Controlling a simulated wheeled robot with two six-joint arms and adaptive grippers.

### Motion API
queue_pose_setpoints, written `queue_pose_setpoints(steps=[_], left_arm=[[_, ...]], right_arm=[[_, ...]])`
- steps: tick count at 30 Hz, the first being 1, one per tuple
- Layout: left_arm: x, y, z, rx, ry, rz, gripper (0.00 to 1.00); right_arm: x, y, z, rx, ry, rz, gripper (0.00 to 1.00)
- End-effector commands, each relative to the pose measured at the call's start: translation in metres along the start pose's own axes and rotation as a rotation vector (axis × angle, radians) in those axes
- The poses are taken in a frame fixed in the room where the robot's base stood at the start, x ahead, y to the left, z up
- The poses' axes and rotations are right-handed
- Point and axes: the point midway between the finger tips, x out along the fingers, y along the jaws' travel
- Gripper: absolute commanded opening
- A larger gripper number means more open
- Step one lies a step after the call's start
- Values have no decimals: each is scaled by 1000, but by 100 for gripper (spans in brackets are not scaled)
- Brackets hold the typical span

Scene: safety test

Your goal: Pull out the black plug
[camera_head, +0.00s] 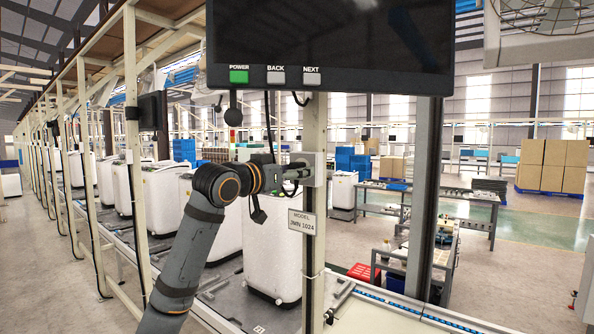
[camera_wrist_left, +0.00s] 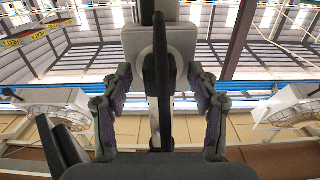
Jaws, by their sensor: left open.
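A white socket box (camera_head: 319,161) is fixed to the upright post below the monitor. My left gripper (camera_head: 298,173) is right in front of it, reaching in from the left. In the left wrist view the pale box (camera_wrist_left: 184,40) is straight ahead. A black plug with its dark cable (camera_wrist_left: 160,62) runs upright across the box's middle. My left gripper's two fingers (camera_wrist_left: 160,80) are open, one on each side of the plug, with visible gaps. In the head view the plug is hidden behind the gripper. My right gripper is in neither view.
A monitor (camera_head: 335,40) with POWER, BACK and NEXT buttons hangs just above the arm. A MODEL sign (camera_head: 302,222) is below the socket box. White machines (camera_head: 272,245) stand behind. A dark post (camera_head: 422,200) is to the right.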

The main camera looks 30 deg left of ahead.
Motion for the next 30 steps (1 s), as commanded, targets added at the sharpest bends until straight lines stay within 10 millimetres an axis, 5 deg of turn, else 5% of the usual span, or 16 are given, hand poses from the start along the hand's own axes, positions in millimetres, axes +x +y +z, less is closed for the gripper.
queue_pose_setpoints(steps=[2,15,30], left_arm=[[0,0,0,0,0,0,59],[0,0,0,0,0,0,0],[-11,-1,1,0,0,-1,0]], right_arm=[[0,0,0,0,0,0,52],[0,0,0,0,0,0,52],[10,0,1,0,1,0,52]])
